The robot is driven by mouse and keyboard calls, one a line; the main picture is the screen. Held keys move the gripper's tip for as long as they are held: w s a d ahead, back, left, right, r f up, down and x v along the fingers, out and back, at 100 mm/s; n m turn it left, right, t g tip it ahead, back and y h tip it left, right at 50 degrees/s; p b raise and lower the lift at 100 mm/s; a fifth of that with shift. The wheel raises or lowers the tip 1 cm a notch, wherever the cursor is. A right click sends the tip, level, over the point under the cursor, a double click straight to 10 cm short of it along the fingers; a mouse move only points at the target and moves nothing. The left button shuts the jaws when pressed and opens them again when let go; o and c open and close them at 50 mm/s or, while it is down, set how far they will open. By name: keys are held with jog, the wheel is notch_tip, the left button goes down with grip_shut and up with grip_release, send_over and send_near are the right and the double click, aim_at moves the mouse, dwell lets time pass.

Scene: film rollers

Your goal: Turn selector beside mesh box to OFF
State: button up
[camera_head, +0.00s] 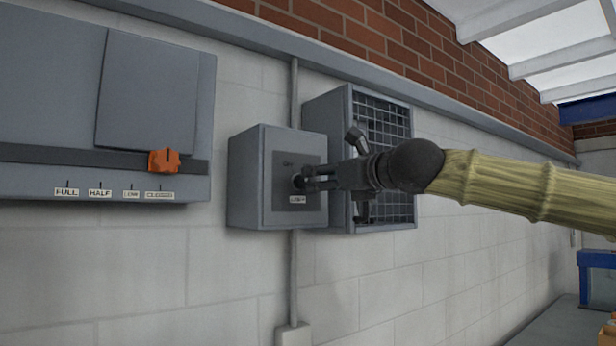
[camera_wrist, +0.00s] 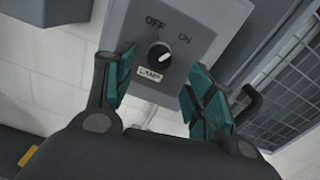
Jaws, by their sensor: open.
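The selector is a round black knob (camera_wrist: 159,56) with a white pointer line, on a grey switch box (camera_head: 246,190). In the wrist view its plate reads OFF at upper left, ON at upper right and LAMP below; the pointer is aimed up and right, toward ON. The mesh box (camera_head: 402,125) is joined to the wall just right of the switch box. My gripper (camera_wrist: 158,72) is open, its teal-padded fingers on either side of the knob with gaps visible in the wrist view. In the head view my gripper hides most of the knob.
A grey panel (camera_head: 60,80) with an orange slider (camera_head: 164,161) and labels FULL, HALF, LOW and CLOSED is on the wall at left. A conduit (camera_head: 293,270) runs below the switch box. A blue-framed case (camera_head: 597,280) stands at far right. The lower wall is bare.

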aim_at(306, 180)
jog(key=p+x, duration=0.1)
jog(key=x, duration=0.5)
jog(key=shift+p, duration=0.35)
jog(key=c, duration=1)
